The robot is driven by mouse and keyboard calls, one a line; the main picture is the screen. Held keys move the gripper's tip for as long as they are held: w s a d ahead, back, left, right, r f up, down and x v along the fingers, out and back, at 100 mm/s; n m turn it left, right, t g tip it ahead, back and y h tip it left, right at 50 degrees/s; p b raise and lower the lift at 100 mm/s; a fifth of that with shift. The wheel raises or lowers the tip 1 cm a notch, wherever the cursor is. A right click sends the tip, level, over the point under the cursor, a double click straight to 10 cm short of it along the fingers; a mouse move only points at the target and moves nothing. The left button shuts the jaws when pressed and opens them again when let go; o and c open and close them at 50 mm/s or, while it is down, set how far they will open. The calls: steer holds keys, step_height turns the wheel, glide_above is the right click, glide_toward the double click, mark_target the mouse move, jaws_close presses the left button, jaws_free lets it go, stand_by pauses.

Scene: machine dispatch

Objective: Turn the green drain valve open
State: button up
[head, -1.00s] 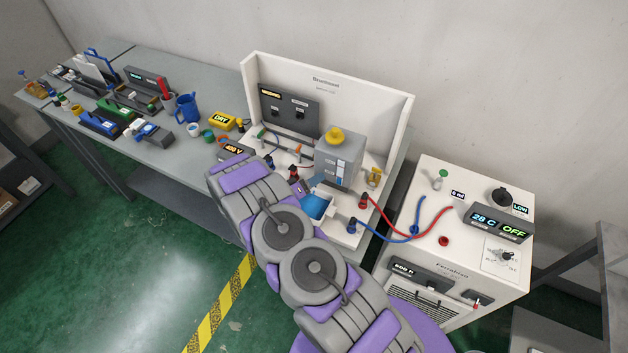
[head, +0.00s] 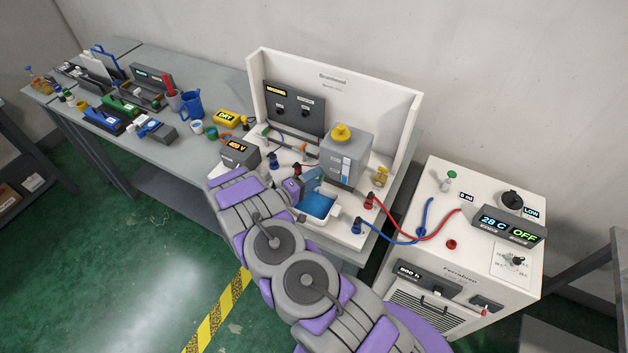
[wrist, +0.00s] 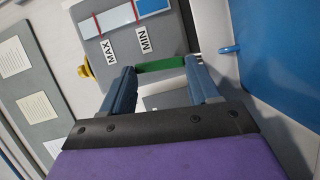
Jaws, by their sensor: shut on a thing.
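The green drain valve (wrist: 160,65) shows in the wrist view as a green bar below the grey tank (wrist: 145,35) with its MAX and MIN labels. My gripper (wrist: 165,78) has one blue-grey finger at each end of the green bar and is shut on it. In the head view my gripper (head: 308,180) is at the front of the grey tank (head: 342,162), which has a yellow cap. The valve is hidden there. The tray (head: 335,212) with blue inside sits just right of my gripper; its blue part fills the right of the wrist view.
A white panel (head: 390,110) stands behind the tank. Red (head: 400,226) and blue (head: 388,236) hoses run right to a white cabinet (head: 440,205). A 400 V box (head: 240,153) is left of my gripper. A cluttered bench (head: 170,165) extends left.

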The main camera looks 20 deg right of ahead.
steer(key=shift+w+a+f, duration=0.1)
steer(key=shift+a, duration=0.05)
steer(key=o, duration=0.8)
steer(key=shift+o, duration=1.3)
steer(key=shift+a, duration=0.15)
